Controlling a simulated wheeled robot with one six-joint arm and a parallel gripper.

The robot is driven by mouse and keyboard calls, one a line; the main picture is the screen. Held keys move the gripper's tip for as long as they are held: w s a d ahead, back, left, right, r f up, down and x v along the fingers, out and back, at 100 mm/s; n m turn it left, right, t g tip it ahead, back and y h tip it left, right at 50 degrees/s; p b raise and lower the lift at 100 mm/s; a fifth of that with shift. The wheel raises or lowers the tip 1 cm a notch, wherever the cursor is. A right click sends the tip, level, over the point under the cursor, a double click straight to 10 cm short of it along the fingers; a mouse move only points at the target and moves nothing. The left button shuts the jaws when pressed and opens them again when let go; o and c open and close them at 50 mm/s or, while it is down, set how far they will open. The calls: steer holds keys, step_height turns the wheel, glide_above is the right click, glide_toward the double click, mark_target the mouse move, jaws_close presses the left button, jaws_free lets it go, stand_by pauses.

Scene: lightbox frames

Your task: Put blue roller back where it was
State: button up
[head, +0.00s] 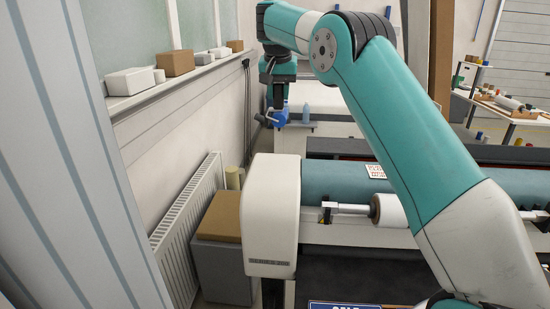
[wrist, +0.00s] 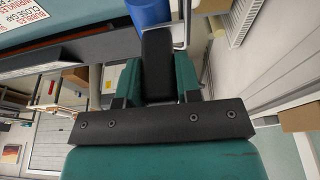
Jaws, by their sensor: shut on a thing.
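The blue roller (head: 280,118) is held at the end of my arm, in the air left of the middle of the head view. My gripper (head: 276,104) points down and is shut on it. In the wrist view the blue roller (wrist: 150,12) shows at the top edge, cut off by the frame, with a metal rod beside it. The dark gripper (wrist: 158,50) hides part of it. The place where the roller was is not clear from these frames.
A window sill (head: 170,86) with several boxes runs along the left wall, above a radiator (head: 190,225). The laminator-like machine (head: 272,215) with a white roll (head: 388,210) stands below my arm. A pale blue bottle (head: 306,113) stands behind the roller. Cluttered shelves (head: 508,105) are at the right.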

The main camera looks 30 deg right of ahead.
steer(key=shift+f+b, duration=0.3)
steer(key=shift+f, duration=7.4)
steer(key=shift+f, duration=0.1)
steer(key=o, duration=1)
